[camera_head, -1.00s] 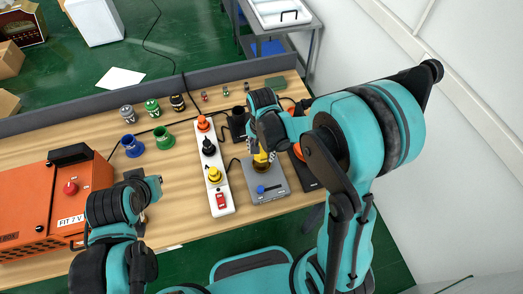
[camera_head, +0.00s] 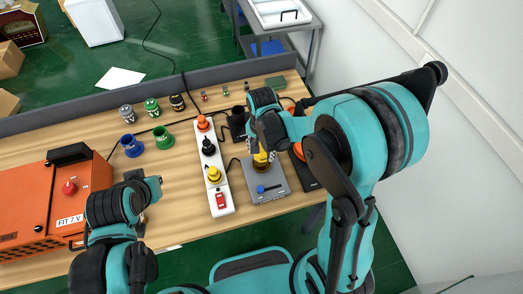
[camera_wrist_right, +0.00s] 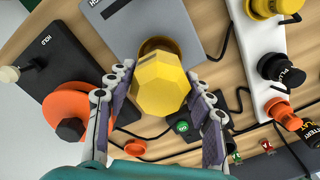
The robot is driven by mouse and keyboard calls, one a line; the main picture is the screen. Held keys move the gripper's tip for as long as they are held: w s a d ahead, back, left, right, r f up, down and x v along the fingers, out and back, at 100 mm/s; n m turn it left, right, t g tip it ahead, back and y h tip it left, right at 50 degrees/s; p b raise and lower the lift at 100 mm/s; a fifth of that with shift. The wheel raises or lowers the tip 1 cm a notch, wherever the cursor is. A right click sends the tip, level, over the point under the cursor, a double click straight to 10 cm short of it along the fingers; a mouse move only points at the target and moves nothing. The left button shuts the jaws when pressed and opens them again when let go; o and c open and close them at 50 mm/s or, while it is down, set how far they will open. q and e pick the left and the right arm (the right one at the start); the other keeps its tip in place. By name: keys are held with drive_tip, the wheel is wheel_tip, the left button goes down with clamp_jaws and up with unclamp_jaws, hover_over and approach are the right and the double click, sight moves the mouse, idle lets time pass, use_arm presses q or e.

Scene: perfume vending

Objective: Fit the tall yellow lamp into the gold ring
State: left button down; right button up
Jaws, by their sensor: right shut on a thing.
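The yellow lamp (camera_wrist_right: 161,84) is between the fingers of my right gripper (camera_wrist_right: 160,105), its faceted top towards the wrist camera. In the head view the lamp (camera_head: 260,157) shows just below my right gripper (camera_head: 262,150), which is shut on it. The gold ring (camera_wrist_right: 157,45) is on the grey plate (camera_wrist_right: 180,20), partly hidden behind the lamp in the wrist view. In the head view the ring (camera_head: 261,168) shows just in front of the lamp. The lamp appears held above the plate and apart from the ring. My left gripper (camera_head: 154,188) is over the table's left part; its jaw state is unclear.
A white strip (camera_head: 229,208) with orange, black and yellow knobs stands left of the plate. A black HOLD box (camera_wrist_right: 60,60) with an orange knob (camera_wrist_right: 70,118) is on the other side. An orange case (camera_head: 40,205) fills the table's left end.

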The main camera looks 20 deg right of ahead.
drive_tip(key=shift+f+b, duration=1.25)
drive_tip(key=shift+f, duration=0.15)
idle(0.4)
drive_tip(key=o, duration=1.3)
wheel_tip(320, 180, up, 12)
drive_tip(key=shift+r, duration=0.1)
drive_tip(key=s+d+f+n+t+b, duration=0.1)
drive_tip(key=s+n+t+b, duration=0.1)
drive_tip(key=s, duration=0.1)
drive_tip(key=s+d+f+n+t+b, duration=0.2)
drive_tip(key=s+n, duration=0.1)
drive_tip(key=s, duration=0.1)
drive_tip(key=s+d+f+n+t+b, duration=0.1)
drive_tip(key=s+n+t+b, duration=0.2)
drive_tip(key=shift+s+d+f, duration=0.15)
drive_tip(key=shift+d+f, duration=0.1)
drive_tip(key=shift+d, duration=0.1)
